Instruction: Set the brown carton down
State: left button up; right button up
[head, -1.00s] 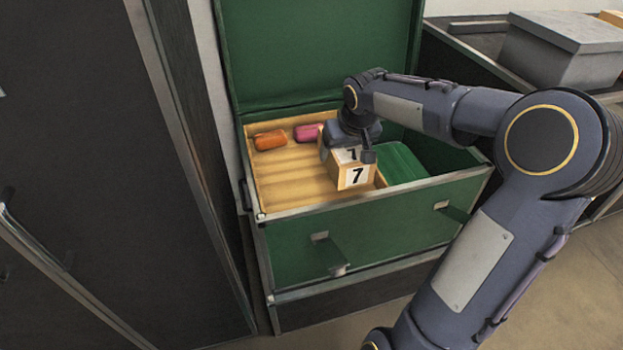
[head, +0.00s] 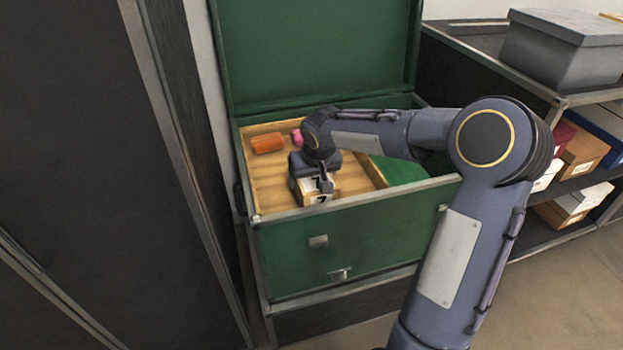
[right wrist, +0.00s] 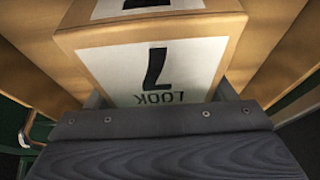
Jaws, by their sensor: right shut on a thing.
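The brown carton (head: 307,187), with white labels reading 7, is in the jaws of my right gripper (head: 318,184). It is over the front part of the pale wooden tray (head: 266,188) inside the open green trunk (head: 385,232). In the right wrist view the carton (right wrist: 105,65) fills the middle, with a "LOOK 7" label facing the camera and a jaw at each side. My gripper partly hides the carton in the head view. I cannot tell whether its underside touches the tray. My left gripper is not in view.
An orange item (head: 268,143) and a partly hidden pink item (head: 297,136) lie at the tray's back. The raised trunk lid (head: 315,50) stands behind. A dark cabinet (head: 80,170) is close on the left. Shelves with a grey box (head: 565,50) stand right. The tray's left front is clear.

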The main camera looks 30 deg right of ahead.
jog(key=shift+f, duration=0.1)
jog(key=o, duration=1.2)
jog(key=shift+c, duration=0.2)
jog(key=shift+r, duration=0.4)
jog(key=p+v, duration=0.4)
jog(key=v, duration=0.7)
jog(key=shift+s+r, duration=0.1)
jog(key=s+a+f+y, duration=0.1)
jog(key=s+a, duration=0.2)
jog(key=s, duration=0.5)
jog(key=s+a+y, duration=0.2)
jog(key=s+a, duration=0.2)
jog(key=s, duration=0.4)
jog(key=s+a+f+n+t+y, duration=0.1)
jog(key=s+a+y, duration=0.1)
jog(key=s, duration=0.7)
jog(key=shift+a+f, duration=0.35)
jog(key=shift+a, duration=0.5)
